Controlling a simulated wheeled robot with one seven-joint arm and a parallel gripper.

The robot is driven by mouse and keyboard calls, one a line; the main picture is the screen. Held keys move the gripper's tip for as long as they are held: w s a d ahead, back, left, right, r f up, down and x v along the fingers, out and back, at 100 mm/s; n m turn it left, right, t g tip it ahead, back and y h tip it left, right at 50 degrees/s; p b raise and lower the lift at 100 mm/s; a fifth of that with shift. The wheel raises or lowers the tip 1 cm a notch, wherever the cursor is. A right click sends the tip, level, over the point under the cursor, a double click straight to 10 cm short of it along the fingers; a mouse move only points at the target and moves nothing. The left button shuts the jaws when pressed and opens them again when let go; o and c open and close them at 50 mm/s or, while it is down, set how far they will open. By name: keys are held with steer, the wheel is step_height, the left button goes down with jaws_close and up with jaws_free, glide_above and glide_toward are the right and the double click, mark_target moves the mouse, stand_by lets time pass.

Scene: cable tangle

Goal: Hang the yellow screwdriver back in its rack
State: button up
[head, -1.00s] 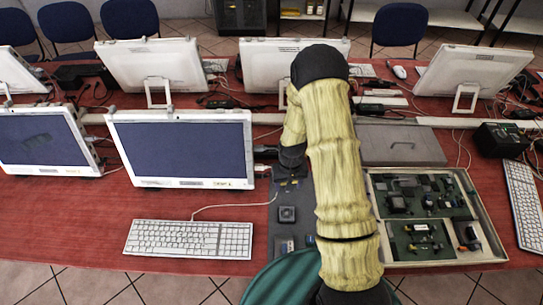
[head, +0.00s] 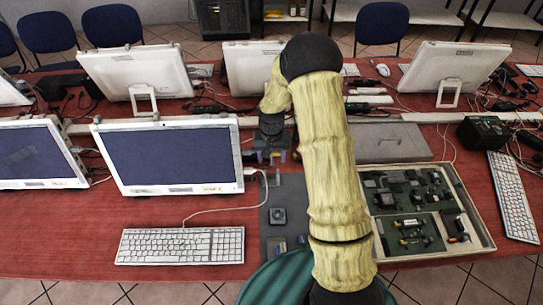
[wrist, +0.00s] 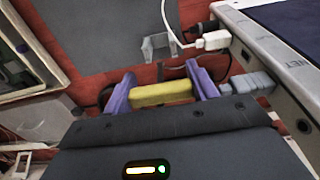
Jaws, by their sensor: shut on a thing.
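My gripper (wrist: 162,88) has purple fingers, closed on both sides of the yellow screwdriver (wrist: 162,93). Only a short yellow piece, likely its handle, shows between the fingers; the rest is hidden. In the head view my gripper (head: 275,156) is small and partly hidden by my arm, just right of the front monitor and above the table. A small grey bracket (wrist: 159,47) stands beyond the fingertips in the wrist view, apart from the screwdriver. It may be the rack, but I cannot tell for sure.
The front monitor (head: 170,158) stands close to the left of my gripper, with a white cable plug (wrist: 214,40) near it. A grey mat (head: 287,200) lies in front. An open case of electronics (head: 478,222) and a closed grey case (head: 405,143) are at the right.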

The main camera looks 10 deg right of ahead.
steer(key=shift+f, duration=0.1)
steer(key=shift+f+b, duration=3)
steer(key=shift+f, duration=1.25)
steer(key=shift+f+b, duration=0.3)
steer(key=shift+f, duration=0.3)
steer(key=o, duration=1.1)
step_height(320, 180, up, 17)
steer(key=shift+r+b, duration=0.2)
steer(key=shift+b, duration=0.35)
